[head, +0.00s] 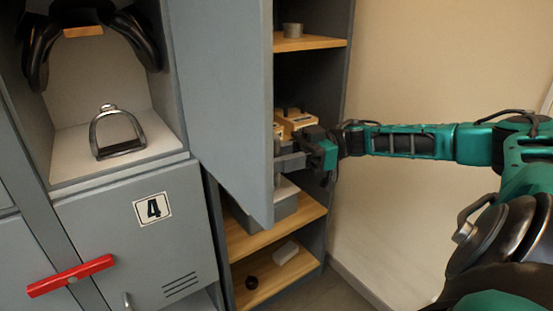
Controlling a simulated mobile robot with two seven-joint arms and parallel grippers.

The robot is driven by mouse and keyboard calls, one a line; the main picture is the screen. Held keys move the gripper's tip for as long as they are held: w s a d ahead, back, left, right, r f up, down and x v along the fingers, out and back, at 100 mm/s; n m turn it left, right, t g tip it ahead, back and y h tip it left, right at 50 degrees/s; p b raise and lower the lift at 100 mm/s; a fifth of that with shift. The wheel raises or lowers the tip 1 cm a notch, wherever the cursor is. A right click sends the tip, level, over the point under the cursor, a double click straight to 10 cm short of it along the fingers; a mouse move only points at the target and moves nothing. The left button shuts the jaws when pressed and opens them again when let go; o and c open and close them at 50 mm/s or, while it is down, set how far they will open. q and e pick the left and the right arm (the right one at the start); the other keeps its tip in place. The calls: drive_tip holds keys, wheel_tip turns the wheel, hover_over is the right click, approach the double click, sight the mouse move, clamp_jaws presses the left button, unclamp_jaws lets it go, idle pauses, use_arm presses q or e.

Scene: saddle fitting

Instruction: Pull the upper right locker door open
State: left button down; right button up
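The upper right locker door (227,95) is a tall plain grey panel. No handle of this door shows. My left gripper is not in view.
On the left, a stirrup (117,133) stands in an open compartment above door 4 (190,235), beside a red bar (70,275).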

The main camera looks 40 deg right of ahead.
drive_tip(key=shift+s, duration=0.1)
drive_tip(key=b+v, duration=0.1)
drive_tip(key=v, duration=1.2)
drive_tip(key=shift+b, duration=0.3)
drive_tip(key=shift+a, duration=0.1)
drive_tip(key=w+a+f+m+t+h, duration=0.2)
drive_tip(key=a+f+m+t, duration=0.15)
drive_tip(key=a+f, duration=0.7)
drive_tip(key=w+a+f+m+t+h, duration=0.25)
drive_tip(key=a+f+t, duration=0.25)
drive_tip(key=a+f, duration=0.55)
drive_tip(key=s+a+f+m+g+h, duration=0.1)
drive_tip(key=s+a+f+m+h, duration=0.1)
drive_tip(key=s+a+f+h, duration=0.3)
drive_tip(key=s+a+f+m+g+h, duration=0.2)
drive_tip(key=s+a+f+h, duration=0.3)
drive_tip(key=f, duration=0.4)
drive_tip(key=shift+s+a+f+m, duration=0.15)
drive_tip(key=shift+f+m, duration=0.05)
drive_tip(key=shift+m, duration=0.6)
